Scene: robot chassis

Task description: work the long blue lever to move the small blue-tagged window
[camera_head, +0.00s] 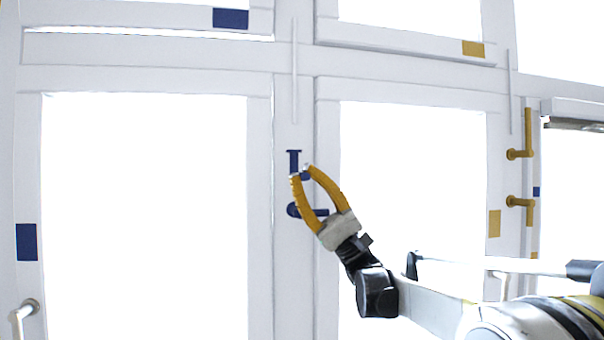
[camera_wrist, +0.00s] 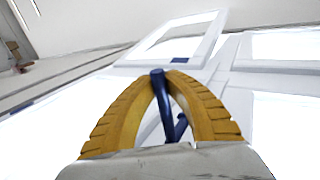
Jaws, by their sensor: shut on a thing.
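In the wrist view the blue lever (camera_wrist: 160,95) shows between the two yellow fingers (camera_wrist: 165,78). The fingers hide part of it in the head view. The small blue-tagged window is the upper left one; its blue tag (camera_head: 230,18) is on the bottom rail. A bright strip shows below that rail. The tag also shows in the wrist view (camera_wrist: 181,60).
A large lower left window has a blue tag (camera_head: 27,242) and a white handle (camera_head: 24,312). Yellow levers (camera_head: 526,135) and yellow tags (camera_head: 473,48) are at the right.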

